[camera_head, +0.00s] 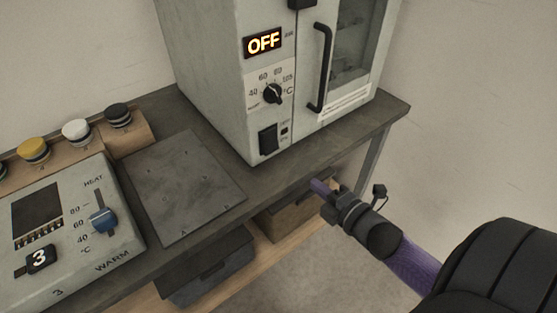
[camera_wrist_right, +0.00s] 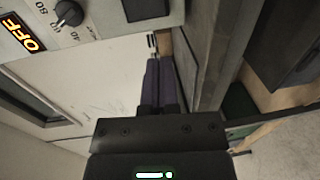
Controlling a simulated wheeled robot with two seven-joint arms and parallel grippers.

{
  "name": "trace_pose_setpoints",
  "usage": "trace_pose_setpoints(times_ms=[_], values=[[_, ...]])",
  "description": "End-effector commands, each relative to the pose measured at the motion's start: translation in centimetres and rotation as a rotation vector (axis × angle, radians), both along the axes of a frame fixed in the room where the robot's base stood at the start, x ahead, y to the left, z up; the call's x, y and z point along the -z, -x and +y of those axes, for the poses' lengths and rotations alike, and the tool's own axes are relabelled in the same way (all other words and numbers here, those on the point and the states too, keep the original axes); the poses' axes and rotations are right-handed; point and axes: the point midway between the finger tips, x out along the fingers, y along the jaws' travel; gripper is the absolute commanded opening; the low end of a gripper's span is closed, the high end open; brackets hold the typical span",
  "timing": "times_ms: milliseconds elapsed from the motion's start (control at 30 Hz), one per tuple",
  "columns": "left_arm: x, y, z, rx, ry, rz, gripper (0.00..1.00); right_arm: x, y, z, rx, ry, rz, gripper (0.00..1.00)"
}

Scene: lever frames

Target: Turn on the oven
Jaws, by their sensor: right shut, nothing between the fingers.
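The oven (camera_head: 220,70) is a pale grey cabinet standing on the dark bench. Its display (camera_head: 263,43) reads OFF in lit letters, which also show at the left edge of the right wrist view (camera_wrist_right: 22,35). Below the display are a black temperature dial (camera_head: 272,93) and a black rectangular switch (camera_head: 268,138). A dark rectangle that appears to be the switch shows at the top of the right wrist view (camera_wrist_right: 147,9). My right gripper (camera_head: 318,187) is shut and empty, in front of and below the oven, apart from it. My left gripper is out of view.
The oven door has a vertical black handle (camera_head: 321,68). A heater unit (camera_head: 75,210) with a blue knob and a flat grey plate (camera_head: 182,185) lie to the left. Bins (camera_head: 205,268) sit on a shelf under the bench (camera_head: 375,120). Open floor lies in front.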

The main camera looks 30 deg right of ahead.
Motion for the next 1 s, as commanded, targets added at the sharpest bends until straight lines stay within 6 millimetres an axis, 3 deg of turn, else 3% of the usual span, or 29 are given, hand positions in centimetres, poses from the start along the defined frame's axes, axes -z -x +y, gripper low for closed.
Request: trace_pose_setpoints(times_ms=[267,567,800,1000], values=[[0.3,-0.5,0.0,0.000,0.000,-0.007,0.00,0.3,-0.7,0.0,0.003,-0.005,0.002,0.00],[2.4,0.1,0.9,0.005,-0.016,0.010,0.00,1.3,-6.7,0.5,0.003,-0.005,0.001,0.00],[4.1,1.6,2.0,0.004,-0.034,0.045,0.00,1.9,-11.5,0.9,0.004,-0.005,0.004,0.00],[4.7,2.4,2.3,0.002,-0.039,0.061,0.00,2.0,-13.6,1.0,0.005,-0.006,0.005,0.00]])
